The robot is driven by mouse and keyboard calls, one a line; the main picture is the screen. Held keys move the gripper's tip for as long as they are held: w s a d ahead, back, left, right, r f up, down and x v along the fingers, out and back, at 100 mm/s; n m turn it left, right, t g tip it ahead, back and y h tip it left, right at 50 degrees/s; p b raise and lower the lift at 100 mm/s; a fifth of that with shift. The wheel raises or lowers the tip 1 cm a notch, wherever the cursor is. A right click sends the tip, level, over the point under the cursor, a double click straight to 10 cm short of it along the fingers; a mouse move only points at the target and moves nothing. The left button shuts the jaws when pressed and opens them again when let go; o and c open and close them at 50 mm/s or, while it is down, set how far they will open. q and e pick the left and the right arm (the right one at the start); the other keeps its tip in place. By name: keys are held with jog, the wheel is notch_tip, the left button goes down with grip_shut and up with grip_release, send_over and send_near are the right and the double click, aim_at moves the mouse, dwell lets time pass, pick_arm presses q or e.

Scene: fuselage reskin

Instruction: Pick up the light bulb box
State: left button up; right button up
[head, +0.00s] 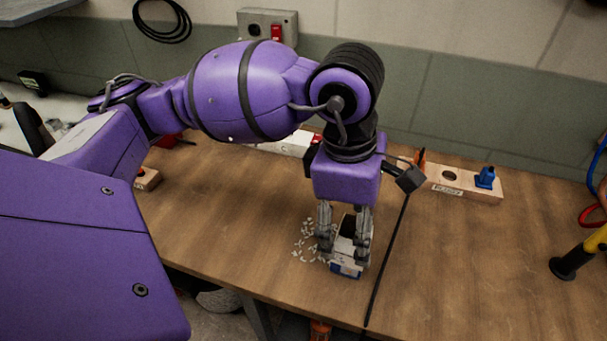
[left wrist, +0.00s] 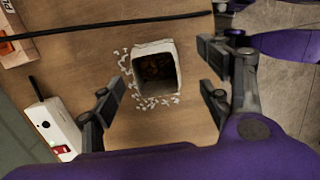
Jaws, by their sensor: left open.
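The light bulb box (left wrist: 155,72) is a small white box with an open top and a dark inside. It stands on the wooden table with small white packing bits scattered around it. In the head view the box (head: 346,268) shows a blue patch low on its front, and my left gripper (head: 343,250) is right over it, partly hiding it. In the left wrist view the open fingers of my left gripper (left wrist: 163,98) are on either side of the box, with gaps between them and its walls. My right gripper is not in view.
A wooden block with holes and a blue item (head: 485,178) stands at the back right. A white device with a red switch (head: 290,144) lies behind my arm. A black cable (head: 388,258) runs right of the box. A yellow-handled tool (head: 580,252) is far right. The table's middle right is clear.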

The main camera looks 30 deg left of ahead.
pick_arm(q)
jog(key=f, duration=0.4)
jog(key=w+d+f, duration=0.1)
jog(key=f, duration=0.1)
jog(key=shift+f+p, duration=0.25)
jog(key=shift+p, duration=0.05)
jog(key=shift+s, duration=0.1)
jog(key=shift+d, duration=0.1)
jog(key=shift+c, duration=0.8)
jog(key=c, duration=1.1)
jog(key=shift+r, duration=0.1)
